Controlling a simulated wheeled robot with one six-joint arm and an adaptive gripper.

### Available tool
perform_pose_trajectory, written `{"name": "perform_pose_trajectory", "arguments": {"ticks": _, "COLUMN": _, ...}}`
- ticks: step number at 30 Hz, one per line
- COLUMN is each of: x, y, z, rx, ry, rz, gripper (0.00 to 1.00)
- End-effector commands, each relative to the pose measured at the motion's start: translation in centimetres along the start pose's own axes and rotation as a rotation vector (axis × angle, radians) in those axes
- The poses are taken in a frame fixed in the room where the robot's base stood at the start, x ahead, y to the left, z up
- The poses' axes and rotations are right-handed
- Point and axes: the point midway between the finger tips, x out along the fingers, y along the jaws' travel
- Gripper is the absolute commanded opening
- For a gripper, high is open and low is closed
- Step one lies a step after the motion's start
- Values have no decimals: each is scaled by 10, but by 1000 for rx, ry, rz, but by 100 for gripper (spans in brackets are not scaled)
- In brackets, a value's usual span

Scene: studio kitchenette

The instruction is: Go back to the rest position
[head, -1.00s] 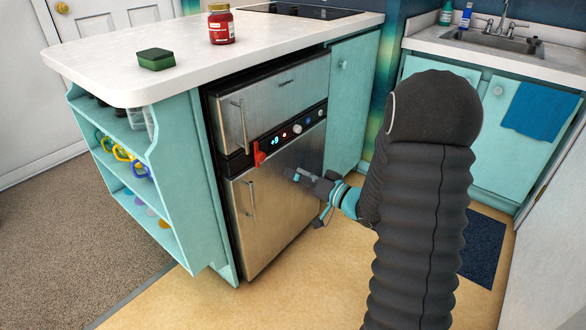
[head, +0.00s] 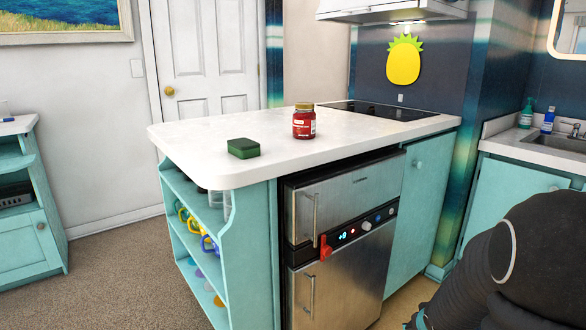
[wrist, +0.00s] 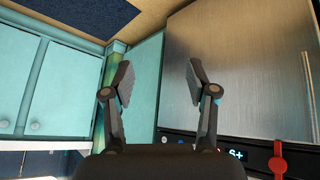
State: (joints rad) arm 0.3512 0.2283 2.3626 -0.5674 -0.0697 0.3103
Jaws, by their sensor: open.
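My gripper (wrist: 157,85) shows in the wrist view with its two fingers spread apart and nothing between them. Beyond the fingers are the steel fridge front (wrist: 235,70) and teal cabinet doors (wrist: 30,85), seen upside down. The red piece also shows in the wrist view (wrist: 278,163).
Open shelves (head: 190,240) hold coloured mugs at the counter's left end. A sink (head: 560,142) is at the right. Carpet (head: 120,270) is clear at left.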

Motion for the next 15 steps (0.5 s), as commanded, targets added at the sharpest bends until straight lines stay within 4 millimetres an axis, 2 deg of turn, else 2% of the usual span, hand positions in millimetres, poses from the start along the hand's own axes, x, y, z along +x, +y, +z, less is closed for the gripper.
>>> {"name": "perform_pose_trajectory", "arguments": {"ticks": 1, "x": -17, "y": 2, "z": 5, "rx": -3, "ry": -41, "rz": 28, "gripper": 58}}
{"name": "perform_pose_trajectory", "arguments": {"ticks": 4, "x": -50, "y": 1, "z": 23, "rx": -2, "ry": -143, "rz": 66, "gripper": 58}}
{"name": "perform_pose_trajectory", "arguments": {"ticks": 7, "x": -86, "y": -6, "z": 40, "rx": 2, "ry": -230, "rz": 77, "gripper": 58}}
{"name": "perform_pose_trajectory", "arguments": {"ticks": 15, "x": -178, "y": -44, "z": 77, "rx": 15, "ry": -369, "rz": 16, "gripper": 58}}
